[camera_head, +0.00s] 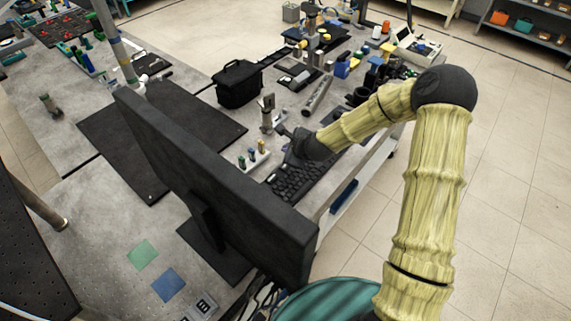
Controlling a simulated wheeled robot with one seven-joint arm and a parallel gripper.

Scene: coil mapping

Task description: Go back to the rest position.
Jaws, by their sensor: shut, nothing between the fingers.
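My arm comes in from the bottom right in yellow-green ribbed links, bends at a dark elbow and reaches left over the workbench (225,175). My gripper (284,131) is at its dark end, above or near the black keyboard (300,180). The gripper is shut and holds nothing. It is small in this view, and I cannot tell how high it is above the bench.
A large black monitor (215,185) stands close to my arm's left. A black bag (238,84), a holder with small bottles (253,156), a grey cylinder (317,95) and many tools crowd the bench. Tiled floor (510,190) is clear at the right.

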